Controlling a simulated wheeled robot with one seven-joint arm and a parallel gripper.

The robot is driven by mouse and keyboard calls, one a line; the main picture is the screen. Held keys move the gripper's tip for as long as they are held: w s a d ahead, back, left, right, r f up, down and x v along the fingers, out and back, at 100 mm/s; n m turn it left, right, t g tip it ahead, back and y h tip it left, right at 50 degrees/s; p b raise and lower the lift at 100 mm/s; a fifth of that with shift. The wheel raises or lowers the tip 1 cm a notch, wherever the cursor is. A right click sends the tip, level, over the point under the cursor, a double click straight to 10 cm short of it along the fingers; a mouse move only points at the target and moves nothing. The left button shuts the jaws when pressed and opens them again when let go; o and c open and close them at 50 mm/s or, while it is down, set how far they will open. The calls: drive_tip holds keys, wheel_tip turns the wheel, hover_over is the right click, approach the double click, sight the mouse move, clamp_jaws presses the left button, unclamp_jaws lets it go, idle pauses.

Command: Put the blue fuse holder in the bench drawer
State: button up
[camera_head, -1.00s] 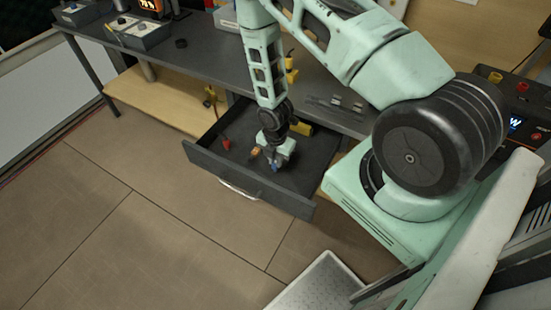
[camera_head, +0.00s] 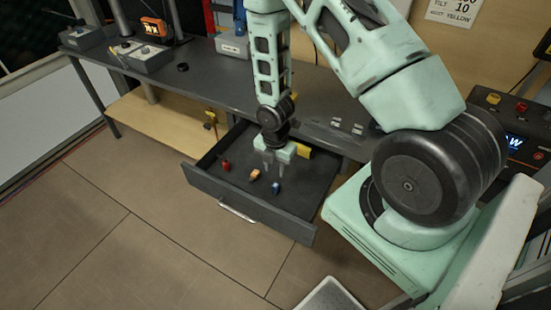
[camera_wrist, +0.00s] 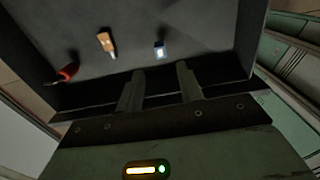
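The blue fuse holder (camera_head: 276,187) lies on the floor of the open bench drawer (camera_head: 242,203). It also shows in the wrist view (camera_wrist: 160,50), beyond my fingertips and apart from them. My gripper (camera_head: 274,174) is above the drawer, pointing down, with its two fingers spread and nothing between them. In the wrist view my gripper (camera_wrist: 160,72) also shows a clear gap between the fingers.
An orange piece (camera_head: 255,175) and a red piece (camera_head: 226,166) lie in the drawer left of the blue one. A yellow object (camera_head: 304,152) is at the drawer's back. The bench top (camera_head: 215,78) above holds several devices.

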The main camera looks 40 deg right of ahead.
drive_tip(key=s+a+r+m, duration=0.2)
drive_tip(key=a+r+m, duration=0.2)
drive_tip(key=a+r, duration=0.5)
drive_tip(key=s+a+r+m, duration=0.2)
drive_tip(key=a+r+m, duration=0.3)
drive_tip(key=r, duration=0.6)
drive_tip(key=s+a+r+m, duration=0.2)
drive_tip(key=s+a+r, duration=0.2)
drive_tip(key=s, duration=0.3)
drive_tip(key=s+a+r+m, duration=0.3)
drive_tip(key=s+a+r, duration=0.1)
drive_tip(key=s, duration=0.3)
drive_tip(key=shift+a+r+y, duration=0.25)
drive_tip(key=shift+r+y, duration=0.05)
drive_tip(key=shift+r, duration=0.3)
